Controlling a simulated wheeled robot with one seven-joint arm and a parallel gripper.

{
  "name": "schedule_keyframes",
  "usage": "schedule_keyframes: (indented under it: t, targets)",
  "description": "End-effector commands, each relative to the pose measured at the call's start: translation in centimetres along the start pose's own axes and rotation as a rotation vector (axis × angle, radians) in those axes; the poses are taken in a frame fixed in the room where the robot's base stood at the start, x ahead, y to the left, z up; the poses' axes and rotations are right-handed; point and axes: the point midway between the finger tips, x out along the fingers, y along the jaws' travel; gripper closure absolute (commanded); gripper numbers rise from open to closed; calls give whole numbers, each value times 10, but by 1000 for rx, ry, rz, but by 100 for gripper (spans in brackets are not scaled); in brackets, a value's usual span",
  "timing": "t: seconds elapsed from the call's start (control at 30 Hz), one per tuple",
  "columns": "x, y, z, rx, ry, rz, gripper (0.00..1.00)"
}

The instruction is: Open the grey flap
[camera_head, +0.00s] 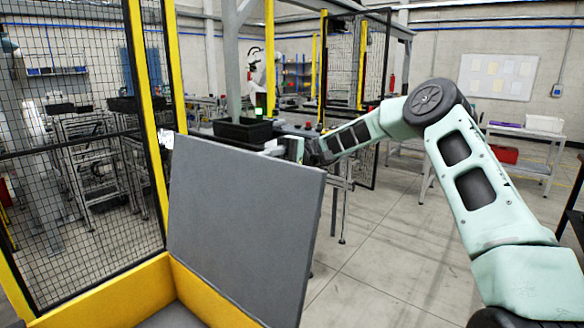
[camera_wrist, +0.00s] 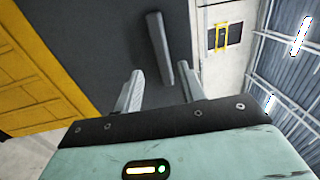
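The grey flap (camera_head: 243,225) is a large flat panel standing steeply above a yellow-edged base in the head view. In the wrist view the flap (camera_wrist: 98,45) is a dark grey surface with a raised grey bar handle (camera_wrist: 158,45). My gripper (camera_wrist: 160,70) is open, with one finger on each side of the handle's near end. Gaps show between the handle and both fingers. In the head view my gripper is at the flap's far side near its top edge, and the flap partly hides it. The handle is hidden in that view.
The yellow base frame (camera_head: 118,296) lies at the lower left, beside a mesh fence (camera_head: 80,130) with yellow posts. A black bin (camera_head: 242,132) stands behind the flap. A table (camera_head: 525,137) is at the right. The floor (camera_head: 385,250) right of the flap is clear.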

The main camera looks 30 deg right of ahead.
Motion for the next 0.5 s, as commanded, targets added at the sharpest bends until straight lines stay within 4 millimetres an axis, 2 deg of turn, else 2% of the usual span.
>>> schedule_keyframes:
  t: [0.03, 0.2, 0.37, 0.5]
  targets:
    - [-14, 5, -1, -5, 5, 0, 60]
    - [-54, 5, -1, -3, 4, 1, 60]
    - [-84, 4, 0, -2, 3, 2, 60]
    - [-99, 2, -1, -1, 0, 1, 60]
